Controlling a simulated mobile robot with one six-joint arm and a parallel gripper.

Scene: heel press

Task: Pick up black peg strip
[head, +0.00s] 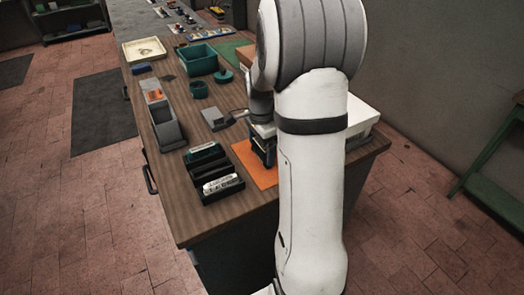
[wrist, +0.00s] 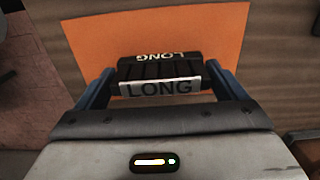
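A black ribbed piece with white "LONG" labels, which looks like the black peg strip (wrist: 160,70), is over the orange mat (wrist: 85,45) in the wrist view. My gripper (wrist: 163,80) has its two blue fingers apart, one at each end of this piece. A narrow gap shows at the right finger; contact at the left finger is hard to tell. I cannot tell the height of the fingers over the mat. In the head view the orange mat (head: 254,167) lies near the bench's front corner, and my arm hides much of the gripper area.
On the wooden bench (head: 195,220), a black rack (head: 205,192) with labelled pieces stands left of the mat. A white box (head: 361,115) is behind my arm.

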